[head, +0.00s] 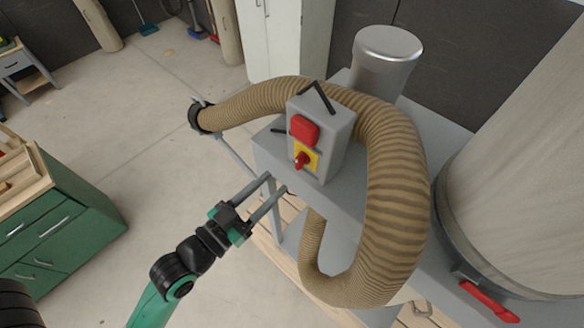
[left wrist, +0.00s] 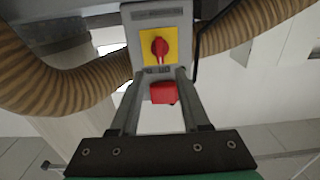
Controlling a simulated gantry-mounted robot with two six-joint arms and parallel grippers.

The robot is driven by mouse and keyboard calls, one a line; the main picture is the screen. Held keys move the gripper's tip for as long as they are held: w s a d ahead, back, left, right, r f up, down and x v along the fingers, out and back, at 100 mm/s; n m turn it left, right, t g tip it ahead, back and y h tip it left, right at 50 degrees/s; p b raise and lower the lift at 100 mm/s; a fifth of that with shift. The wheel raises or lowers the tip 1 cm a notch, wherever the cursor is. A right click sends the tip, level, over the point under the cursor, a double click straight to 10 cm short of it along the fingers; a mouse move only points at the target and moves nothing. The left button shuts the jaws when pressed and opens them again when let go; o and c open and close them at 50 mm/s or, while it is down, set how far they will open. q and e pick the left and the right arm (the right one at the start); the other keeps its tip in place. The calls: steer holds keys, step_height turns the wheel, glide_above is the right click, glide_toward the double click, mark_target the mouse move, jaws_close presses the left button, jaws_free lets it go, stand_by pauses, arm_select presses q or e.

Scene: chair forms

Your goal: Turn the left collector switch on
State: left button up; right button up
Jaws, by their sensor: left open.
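The collector switch is a red rotary knob (head: 301,160) on a yellow plate, on the front of a grey switch box (head: 338,127). A red block-shaped cover (head: 304,130) sits above it on the same box. In the left wrist view the knob (left wrist: 160,46) lies just beyond the fingertips, and the red cover (left wrist: 162,93) shows between the fingers. My left gripper (head: 277,184) is open and empty, its two fingers pointing at the box from the lower left, apart from the knob in the head view. My right gripper is not in view.
A ribbed tan hose (head: 395,210) loops around the box. A metal cylinder (head: 388,58) stands behind, and a large pale drum (head: 520,180) with a red handle (head: 488,300) is at right. A green cabinet (head: 60,225) stands at left. Open floor lies between.

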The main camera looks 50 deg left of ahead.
mark_target(297, 162)
arm_select(q)
steer(key=w, duration=0.4)
steer(key=w+a+p, duration=0.1)
steer(key=w, duration=0.1)
steer(key=shift+w+r, duration=0.1)
steer(key=shift+w, duration=0.6)
jaws_close()
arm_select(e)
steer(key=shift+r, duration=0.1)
